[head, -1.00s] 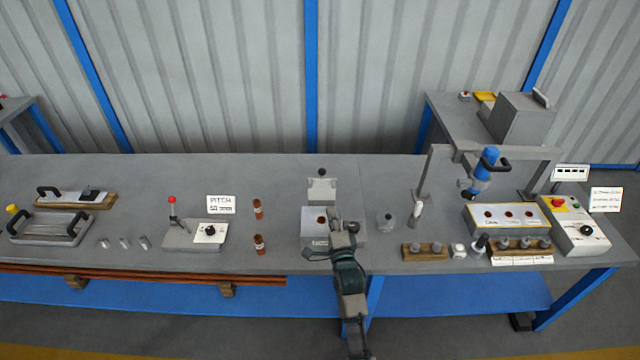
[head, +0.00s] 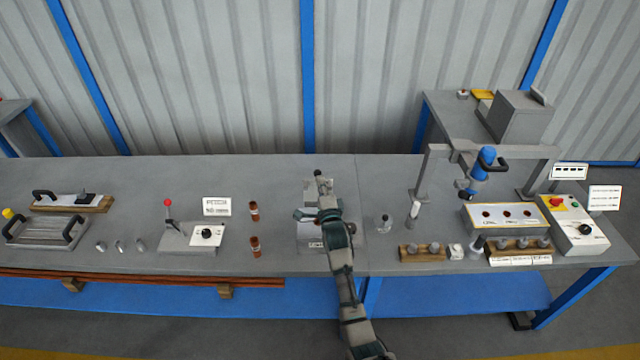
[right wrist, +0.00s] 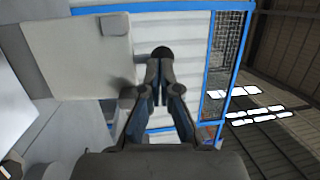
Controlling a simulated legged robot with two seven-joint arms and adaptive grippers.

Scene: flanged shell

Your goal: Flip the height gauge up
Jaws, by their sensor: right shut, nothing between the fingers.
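The height gauge appears to be the grey fixture at the middle of the bench, with a box-like base (head: 309,232) and a small black knob (head: 318,173) at its back. My right gripper (head: 322,190) is over the fixture, just in front of the knob, and hides much of the back plate and the base. In the right wrist view my right gripper (right wrist: 160,90) is shut and empty. The black knob (right wrist: 162,52) shows just beyond its fingertips; I cannot tell if they touch. A pale grey plate (right wrist: 80,55) stands left of the fingers. My left gripper is not in view.
A red-knobbed lever box (head: 190,237) and two copper-coloured pieces (head: 254,211) stand to the left. To the right are a small grey weight-like piece (head: 384,224), a wooden block of pegs (head: 422,252) and a blue tool (head: 482,170) on a frame. The bench behind the fixture is clear.

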